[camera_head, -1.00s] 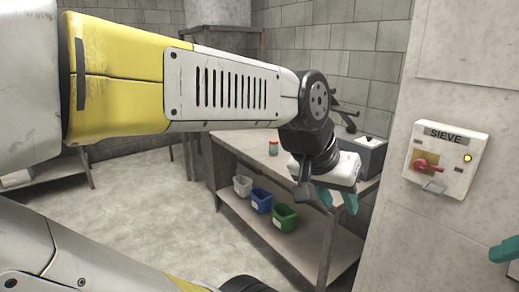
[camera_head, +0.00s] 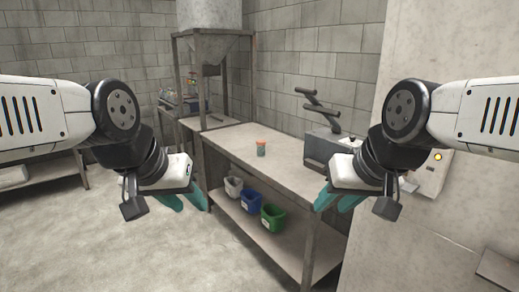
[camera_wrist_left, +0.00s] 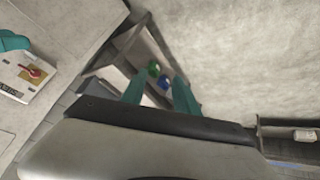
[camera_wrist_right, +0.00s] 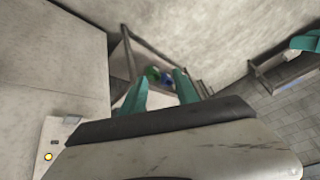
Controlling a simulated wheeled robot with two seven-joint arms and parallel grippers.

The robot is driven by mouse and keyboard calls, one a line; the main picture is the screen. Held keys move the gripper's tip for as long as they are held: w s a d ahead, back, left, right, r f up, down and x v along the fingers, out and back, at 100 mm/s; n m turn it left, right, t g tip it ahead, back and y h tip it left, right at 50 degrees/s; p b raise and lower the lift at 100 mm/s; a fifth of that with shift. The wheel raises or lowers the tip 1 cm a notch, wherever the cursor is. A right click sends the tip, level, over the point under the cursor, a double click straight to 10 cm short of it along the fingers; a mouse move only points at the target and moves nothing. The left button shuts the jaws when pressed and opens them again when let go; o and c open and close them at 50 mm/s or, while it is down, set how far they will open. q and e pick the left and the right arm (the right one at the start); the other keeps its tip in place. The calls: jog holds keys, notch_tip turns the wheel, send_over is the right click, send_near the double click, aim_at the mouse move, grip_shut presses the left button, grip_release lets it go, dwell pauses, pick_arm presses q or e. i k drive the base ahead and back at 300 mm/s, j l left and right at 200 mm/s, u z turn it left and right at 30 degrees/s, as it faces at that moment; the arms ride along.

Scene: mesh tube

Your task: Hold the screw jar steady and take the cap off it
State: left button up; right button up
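I cannot make out the jar in the wrist views.
The workbench (camera_head: 225,137) has free room around the jar. A grey machine with black handles (camera_head: 322,146) stands at its right end. Grey, blue (camera_head: 250,201) and green bins sit on the lower shelf. A hopper stand (camera_head: 208,42) is behind. A pale wall with the switch box (camera_head: 432,175) is at right.

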aim_at(261, 150)
jog(key=i+l, duration=0.1)
jog(key=i, duration=0.55)
jog(key=i+l+u, duration=0.1)
jog(key=i, duration=0.55)
jog(key=i+l, duration=0.15)
jog(key=i, duration=0.5)
